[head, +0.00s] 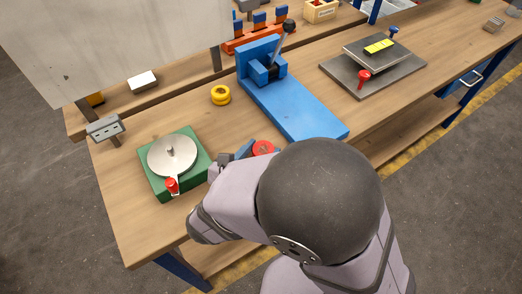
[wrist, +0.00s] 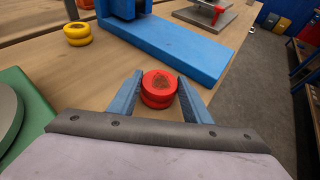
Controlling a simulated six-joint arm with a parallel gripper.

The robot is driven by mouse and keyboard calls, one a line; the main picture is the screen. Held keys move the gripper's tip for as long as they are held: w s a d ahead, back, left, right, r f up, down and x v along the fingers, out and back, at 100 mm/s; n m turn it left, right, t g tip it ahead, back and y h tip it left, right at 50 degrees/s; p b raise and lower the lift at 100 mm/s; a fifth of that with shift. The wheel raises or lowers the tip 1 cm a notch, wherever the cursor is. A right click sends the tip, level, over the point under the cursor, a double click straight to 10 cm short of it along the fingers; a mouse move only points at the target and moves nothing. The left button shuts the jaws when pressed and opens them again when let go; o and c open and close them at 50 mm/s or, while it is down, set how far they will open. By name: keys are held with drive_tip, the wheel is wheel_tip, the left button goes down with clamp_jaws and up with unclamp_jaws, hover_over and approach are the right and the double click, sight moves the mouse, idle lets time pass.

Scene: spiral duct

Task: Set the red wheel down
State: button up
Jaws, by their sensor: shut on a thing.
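The red wheel (wrist: 159,87) is between the two blue-grey fingers of my gripper (wrist: 156,92) in the wrist view. The fingers are shut on its sides. In the head view only part of the red wheel (head: 263,147) shows, beside my gripper (head: 245,152), with my arm hiding the rest. The wheel is over the wooden bench (head: 120,213), near the front end of the blue base plate. I cannot tell whether its underside touches the bench top.
A blue lever press (head: 300,110) stands behind the wheel. A yellow wheel (head: 220,95) lies left of the press. A green base with a round metal turntable (head: 172,156) is at the left. A grey plate fixture (head: 372,75) is at the right.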

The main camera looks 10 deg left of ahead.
drive_tip(key=shift+f, duration=0.2)
drive_tip(key=o, duration=1.3)
drive_tip(key=shift+c, duration=0.2)
drive_tip(key=shift+r, duration=0.1)
drive_tip(key=shift+r, duration=0.15)
drive_tip(key=b+v, duration=0.1)
drive_tip(key=v, duration=1.1)
drive_tip(key=shift+r, duration=0.1)
